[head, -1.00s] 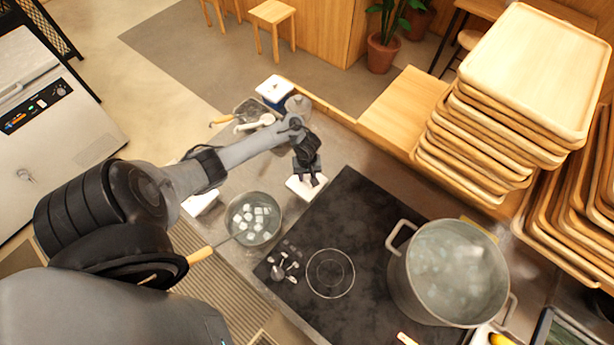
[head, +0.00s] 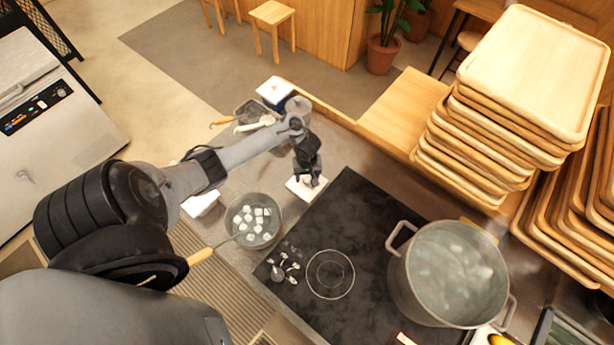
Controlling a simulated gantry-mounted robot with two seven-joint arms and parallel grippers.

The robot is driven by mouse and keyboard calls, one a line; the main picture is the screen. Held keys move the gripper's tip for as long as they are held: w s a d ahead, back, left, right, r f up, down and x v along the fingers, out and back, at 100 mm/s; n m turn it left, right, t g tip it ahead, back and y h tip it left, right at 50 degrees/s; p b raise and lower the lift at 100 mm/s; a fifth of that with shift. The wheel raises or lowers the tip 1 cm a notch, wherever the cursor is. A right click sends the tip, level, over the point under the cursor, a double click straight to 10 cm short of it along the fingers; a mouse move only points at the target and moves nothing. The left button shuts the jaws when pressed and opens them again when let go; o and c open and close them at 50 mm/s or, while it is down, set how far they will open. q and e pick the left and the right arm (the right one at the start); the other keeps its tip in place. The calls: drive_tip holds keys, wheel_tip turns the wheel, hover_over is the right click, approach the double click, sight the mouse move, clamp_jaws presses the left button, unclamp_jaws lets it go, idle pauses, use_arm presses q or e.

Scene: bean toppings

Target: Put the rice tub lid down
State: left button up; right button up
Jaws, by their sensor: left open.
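A flat white piece (head: 303,190), which looks like the tub lid, lies on the steel counter at the left edge of the black cooktop. My left gripper (head: 308,180) is open right over it, fingers pointing down. The fingers hide part of the piece, and I cannot tell whether they touch it. A white box-like tub (head: 201,204) stands to the left, partly hidden by my arm. I cannot tell which tub is the rice tub. My right gripper is not in view.
A pot of white cubes (head: 268,213) stands close below the white piece. A large steaming pot (head: 440,280) is on the cooktop (head: 370,225). A blue-and-white box (head: 275,90) and a grey tray (head: 250,112) with utensils are behind. Stacked wooden trays (head: 535,65) stand right.

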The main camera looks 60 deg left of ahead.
sight(307, 179)
use_arm(q)
wheel_tip(307, 179, up, 11)
drive_tip(key=p, duration=0.6)
drive_tip(key=d+r+m+t+y, duration=0.1)
drive_tip(key=d+m+t, duration=0.2)
drive_tip(key=d+m, duration=0.95)
drive_tip(key=s+d+r+m+h, duration=0.1)
drive_tip(key=s+d+r+m, duration=0.2)
drive_tip(key=s+d+r, duration=0.9)
wheel_tip(307, 179, up, 2)
drive_tip(key=shift+s+d+t, duration=0.15)
drive_tip(key=shift+t, duration=0.15)
